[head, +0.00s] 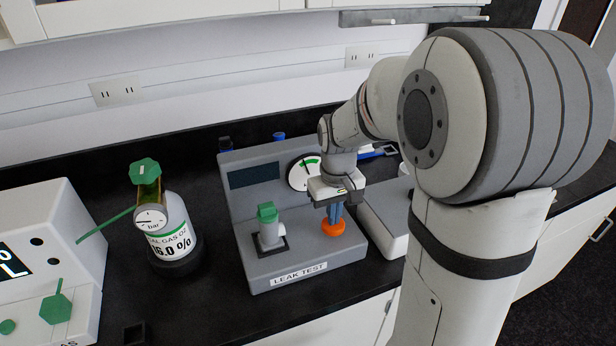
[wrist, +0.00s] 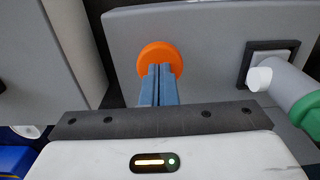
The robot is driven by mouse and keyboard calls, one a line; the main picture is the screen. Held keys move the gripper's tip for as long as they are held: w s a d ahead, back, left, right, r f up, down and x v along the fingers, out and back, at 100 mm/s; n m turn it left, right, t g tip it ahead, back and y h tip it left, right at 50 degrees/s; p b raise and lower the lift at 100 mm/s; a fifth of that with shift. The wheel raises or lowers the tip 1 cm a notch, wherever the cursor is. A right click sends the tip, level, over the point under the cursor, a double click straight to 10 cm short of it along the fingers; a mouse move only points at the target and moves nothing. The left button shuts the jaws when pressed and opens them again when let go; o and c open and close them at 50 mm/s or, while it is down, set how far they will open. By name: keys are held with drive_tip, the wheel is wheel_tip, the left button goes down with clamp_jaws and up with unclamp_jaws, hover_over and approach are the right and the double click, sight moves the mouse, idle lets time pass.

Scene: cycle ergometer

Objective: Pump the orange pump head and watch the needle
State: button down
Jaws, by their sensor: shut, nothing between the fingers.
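The orange pump head (head: 333,228) is a round knob on the sloped grey leak test unit (head: 305,270). My gripper (head: 334,218) points down with its blue fingers together, directly over the orange head. In the wrist view the closed fingertips (wrist: 160,70) overlap the orange disc (wrist: 160,52); I cannot tell whether they touch it. The needle gauge (head: 303,174) on the unit's upright back has a white face with a green band. My arm partly covers its right side, and the needle looks near upright.
A green-capped fitting (head: 269,228) stands left of the pump head on the same unit. A calibration gas bottle (head: 172,228) with its own gauge and green knob stands further left. A white instrument (head: 45,265) is at the far left. A grey-white box (head: 385,222) sits close on the right.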

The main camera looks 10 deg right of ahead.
drive_tip(key=shift+r+p, duration=1.3)
drive_tip(key=shift+r, duration=0.4)
drive_tip(key=shift+r, duration=0.1)
wheel_tip(320, 180, up, 7)
drive_tip(key=p, duration=0.5)
drive_tip(key=s+r+m+t+b, duration=0.2)
drive_tip(key=s+t, duration=0.1)
drive_tip(key=s, duration=1.3)
drive_tip(key=shift+s+r, duration=0.15)
drive_tip(key=shift+r, duration=0.2)
drive_tip(key=shift+a, duration=0.1)
idle(3.3)
